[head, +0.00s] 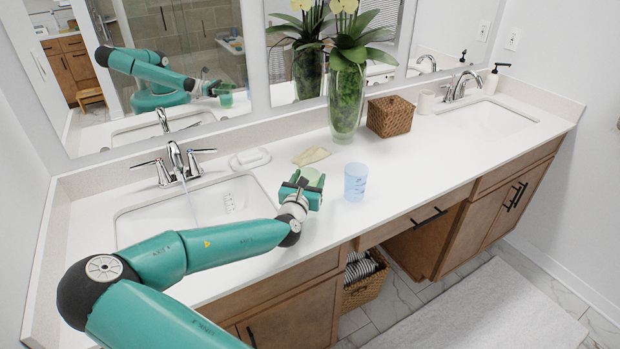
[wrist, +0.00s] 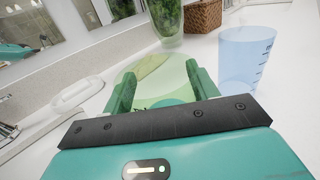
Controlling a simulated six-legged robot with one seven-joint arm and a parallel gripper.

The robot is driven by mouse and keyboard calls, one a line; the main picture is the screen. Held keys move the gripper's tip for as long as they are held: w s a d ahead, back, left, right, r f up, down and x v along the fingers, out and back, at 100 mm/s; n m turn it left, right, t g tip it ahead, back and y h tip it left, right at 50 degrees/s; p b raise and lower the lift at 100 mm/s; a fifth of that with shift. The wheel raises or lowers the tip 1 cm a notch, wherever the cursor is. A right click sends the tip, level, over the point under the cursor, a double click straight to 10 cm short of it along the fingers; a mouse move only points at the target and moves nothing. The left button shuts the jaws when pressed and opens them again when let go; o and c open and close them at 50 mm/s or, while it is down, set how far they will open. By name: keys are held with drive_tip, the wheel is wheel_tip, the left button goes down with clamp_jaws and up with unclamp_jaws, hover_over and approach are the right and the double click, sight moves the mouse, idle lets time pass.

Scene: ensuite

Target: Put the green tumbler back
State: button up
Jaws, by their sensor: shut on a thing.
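The green tumbler (head: 312,176) is pale green and see-through. My gripper (head: 303,188) is shut on it above the white counter, just right of the left basin. In the wrist view the tumbler (wrist: 155,75) stands between the two green fingers (wrist: 158,92), its wide mouth facing away from me. The head view shows only its upper part, as my gripper hides the rest. I cannot tell whether its base touches the counter. A blue see-through tumbler (head: 355,182) with markings stands upright to the right of my gripper, apart from it; it also shows in the wrist view (wrist: 243,58).
A glass vase with orchids (head: 346,105) and a wicker box (head: 390,117) stand farther back. The left basin (head: 215,200) is beside my arm. The counter right of the blue tumbler is clear.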

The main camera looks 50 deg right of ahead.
drive_tip(key=shift+w+d+f, duration=0.1)
drive_tip(key=shift+w+f, duration=0.4)
drive_tip(key=shift+f, duration=0.15)
drive_tip(key=shift+s+r, duration=0.15)
drive_tip(key=shift+s, duration=0.2)
drive_tip(key=shift+w, duration=0.2)
drive_tip(key=shift+s+f, duration=0.2)
drive_tip(key=o, duration=1.1)
drive_tip(key=shift+w, duration=0.15)
drive_tip(key=shift+c, duration=0.2)
drive_tip(key=shift+a+r, duration=0.15)
drive_tip(key=shift+a, duration=0.05)
drive_tip(key=v, duration=1.1)
drive_tip(key=shift+s+a, duration=0.3)
